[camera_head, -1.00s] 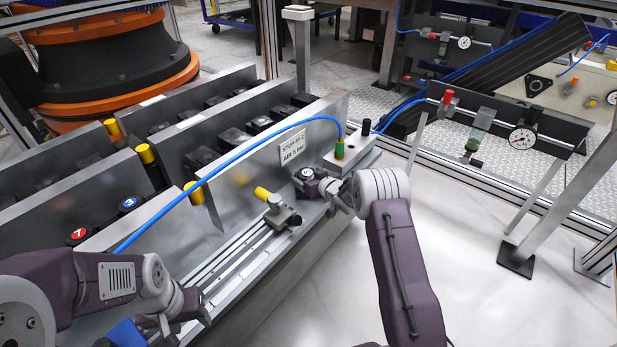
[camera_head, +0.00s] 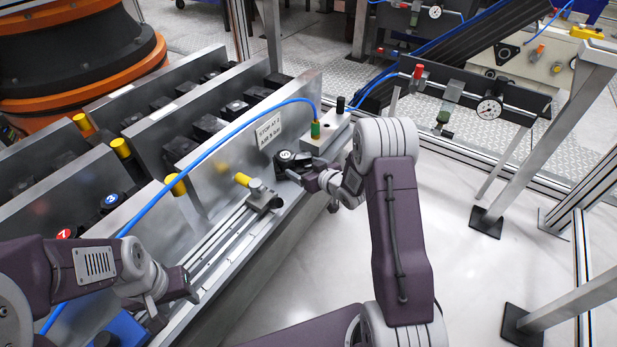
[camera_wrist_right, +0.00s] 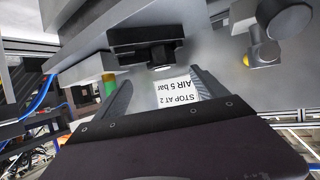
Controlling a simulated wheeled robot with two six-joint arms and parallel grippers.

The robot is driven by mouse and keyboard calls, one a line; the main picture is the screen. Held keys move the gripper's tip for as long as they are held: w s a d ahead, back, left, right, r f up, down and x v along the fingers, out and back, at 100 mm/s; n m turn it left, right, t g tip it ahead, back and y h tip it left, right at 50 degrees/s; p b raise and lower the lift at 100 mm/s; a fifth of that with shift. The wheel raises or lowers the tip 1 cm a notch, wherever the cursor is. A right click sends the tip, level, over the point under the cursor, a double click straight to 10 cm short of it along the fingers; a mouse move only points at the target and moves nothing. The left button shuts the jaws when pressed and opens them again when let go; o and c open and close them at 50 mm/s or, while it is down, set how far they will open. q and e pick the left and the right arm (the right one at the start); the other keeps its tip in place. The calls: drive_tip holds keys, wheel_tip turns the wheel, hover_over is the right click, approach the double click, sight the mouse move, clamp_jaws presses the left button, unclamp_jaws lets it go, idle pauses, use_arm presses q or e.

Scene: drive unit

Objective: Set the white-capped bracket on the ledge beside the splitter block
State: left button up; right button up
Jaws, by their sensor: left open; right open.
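The black bracket with the white round cap (camera_head: 287,156) rests on the metal ledge (camera_head: 290,190), just left of the splitter block (camera_head: 322,140). I cannot tell whether bracket and block touch. The block is grey with a green fitting and a blue hose. My right gripper (camera_head: 308,180) is open, close in front of the bracket, partly covering its lower right side. In the right wrist view the bracket (camera_wrist_right: 145,38) lies beyond the spread fingertips of the right gripper (camera_wrist_right: 157,85), with nothing visible between them. My left gripper (camera_head: 178,292) is open and empty near the ledge's front end.
A yellow-tipped clamp (camera_head: 262,196) sits on the rail left of the bracket. A sign (camera_head: 268,132) is fixed to the upright plate behind. The blue hose (camera_head: 215,150) arches over the plates. Pale floor (camera_head: 480,270) is free on the right.

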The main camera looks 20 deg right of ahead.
drive_tip(key=s+a+r+m+g+h, duration=0.1)
drive_tip(key=s+g, duration=0.4)
drive_tip(key=s, duration=1)
drive_tip(key=s+a+m+g+h, duration=0.2)
drive_tip(key=s+g, duration=0.4)
drive_tip(key=s, duration=1)
drive_tip(key=shift+a+r+g, duration=0.3)
drive_tip(key=shift+a+r, duration=0.05)
drive_tip(key=shift+a, duration=0.1)
drive_tip(key=shift+s, duration=0.1)
